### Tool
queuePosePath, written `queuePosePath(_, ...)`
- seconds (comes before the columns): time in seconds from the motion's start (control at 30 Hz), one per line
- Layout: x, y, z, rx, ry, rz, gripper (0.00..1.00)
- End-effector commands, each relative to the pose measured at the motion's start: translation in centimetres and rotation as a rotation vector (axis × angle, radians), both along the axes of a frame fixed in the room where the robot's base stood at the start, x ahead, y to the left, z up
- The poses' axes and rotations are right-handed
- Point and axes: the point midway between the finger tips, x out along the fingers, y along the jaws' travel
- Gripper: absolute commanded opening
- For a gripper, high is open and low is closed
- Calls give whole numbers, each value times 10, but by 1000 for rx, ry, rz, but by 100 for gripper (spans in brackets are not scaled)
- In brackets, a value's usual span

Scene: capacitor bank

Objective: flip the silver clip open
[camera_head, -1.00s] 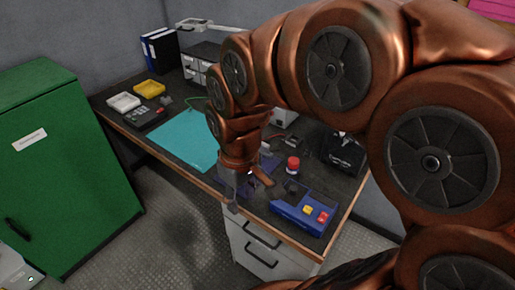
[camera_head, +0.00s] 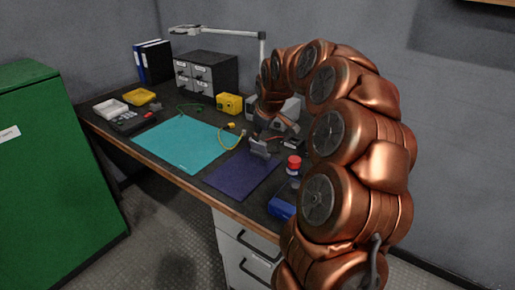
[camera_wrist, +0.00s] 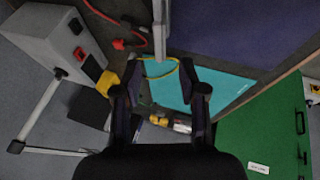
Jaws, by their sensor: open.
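A narrow silver-grey bar (camera_wrist: 159,30), which looks like the clip, comes down from the top of the wrist view. Its lower end lies between and just ahead of the fingertips of my gripper (camera_wrist: 160,68). The two dark fingers stand apart, with a gap on each side of the bar. I cannot tell whether either touches it. In the head view a pale grey piece (camera_head: 260,148) stands at the far edge of the dark blue mat (camera_head: 240,173), just below the arm's end. It may be the same clip. My arm hides most of the gripper there.
A grey device (camera_wrist: 58,45) with a red switch stands left in the wrist view. A green cabinet (camera_head: 55,170) stands left.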

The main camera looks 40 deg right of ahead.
Motion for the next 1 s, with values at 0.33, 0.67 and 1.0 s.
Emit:
queuePosePath(0.33,13,-5,-27,0,4,-1,42)
queuePosePath(0.67,32,-11,-62,0,2,0,42)
queuePosePath(1.0,35,-12,-67,0,1,0,42)
